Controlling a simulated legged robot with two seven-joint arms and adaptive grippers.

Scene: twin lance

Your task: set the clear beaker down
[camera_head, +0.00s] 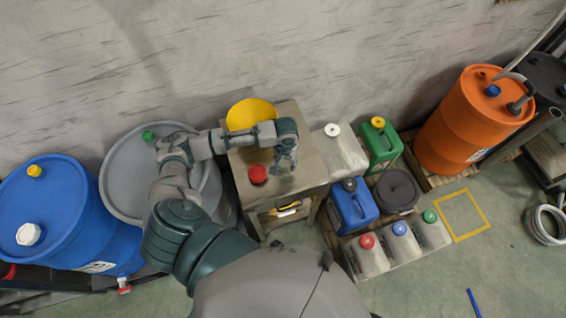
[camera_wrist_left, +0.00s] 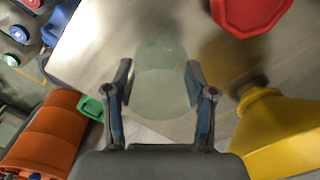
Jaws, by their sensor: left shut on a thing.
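The clear beaker (camera_wrist_left: 158,72) is faint and see-through in the wrist view, between the two fingers of my left gripper (camera_wrist_left: 160,92), which is shut on it. In the head view my left gripper (camera_head: 285,165) points down over the right part of the metal table (camera_head: 312,175). The beaker cannot be made out clearly there. The tabletop (camera_wrist_left: 95,45) shows behind the beaker in the wrist view. I cannot tell whether the beaker's base touches it. My right gripper is not in view.
A red-lidded thing (camera_head: 257,174) stands on the table left of the gripper. A yellow funnel (camera_head: 250,113) is at the back left, partly behind my arm. A white canister (camera_head: 342,152), a green canister (camera_head: 381,145) and a blue canister (camera_head: 352,205) stand beyond the table's right edge.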

